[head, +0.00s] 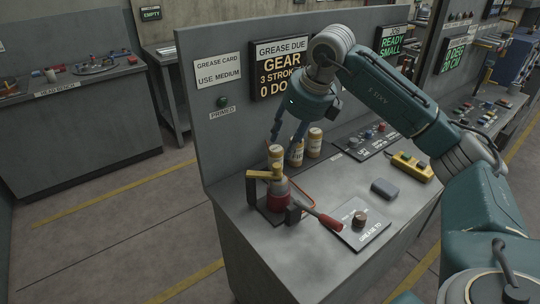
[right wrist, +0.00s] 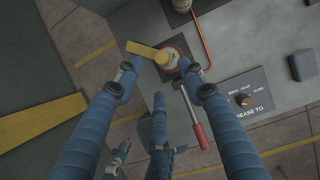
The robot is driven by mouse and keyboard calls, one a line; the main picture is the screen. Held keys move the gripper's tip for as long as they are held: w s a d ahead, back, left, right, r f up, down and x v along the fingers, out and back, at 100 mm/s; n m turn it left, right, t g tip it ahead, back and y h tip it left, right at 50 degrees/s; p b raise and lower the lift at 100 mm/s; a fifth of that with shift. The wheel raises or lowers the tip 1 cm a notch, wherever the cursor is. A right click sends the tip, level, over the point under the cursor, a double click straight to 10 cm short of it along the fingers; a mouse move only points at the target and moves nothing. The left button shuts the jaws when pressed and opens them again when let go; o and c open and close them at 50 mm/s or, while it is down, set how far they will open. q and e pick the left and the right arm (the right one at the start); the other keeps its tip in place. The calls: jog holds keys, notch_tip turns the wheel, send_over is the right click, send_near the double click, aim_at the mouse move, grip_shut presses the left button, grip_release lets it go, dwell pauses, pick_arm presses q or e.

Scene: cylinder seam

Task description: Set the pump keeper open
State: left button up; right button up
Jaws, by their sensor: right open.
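The grease pump (head: 276,194) has a red body and stands on the grey bench. Its yellow keeper bar (head: 259,175) lies across the top and sticks out left. In the right wrist view the bar (right wrist: 146,50) also points left from the round pump head (right wrist: 168,57). The red-handled lever (head: 323,217) reaches to the right. My right gripper (head: 285,138) is above and behind the pump, fingers down, open and empty. In the right wrist view two blue fingertips (right wrist: 161,69) straddle the pump area; contact cannot be told. My left gripper does not show clearly.
Several yellow-and-white canisters (head: 314,142) stand behind the pump. A grease plate (head: 358,224) with a brown knob, a dark grey block (head: 384,189) and a yellow button box (head: 412,166) lie to the right. An upright panel (head: 223,120) backs the bench. Floor is clear at left.

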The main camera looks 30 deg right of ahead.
aim_at(277, 165)
jog(key=x, duration=0.2)
jog(key=p+x, duration=0.1)
jog(key=x, duration=0.1)
jog(key=p+x, duration=0.1)
jog(key=x, duration=0.1)
jog(key=shift+s+f, duration=0.25)
jog(key=shift+s, duration=0.1)
jog(key=p+x, duration=0.1)
jog(key=x, duration=0.1)
jog(key=shift+w+f, duration=0.25)
jog(key=shift+w, duration=0.05)
jog(key=shift+w+f, duration=0.1)
jog(key=shift+f, duration=0.35)
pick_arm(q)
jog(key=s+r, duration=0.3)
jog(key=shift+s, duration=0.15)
pick_arm(e)
grip_shut()
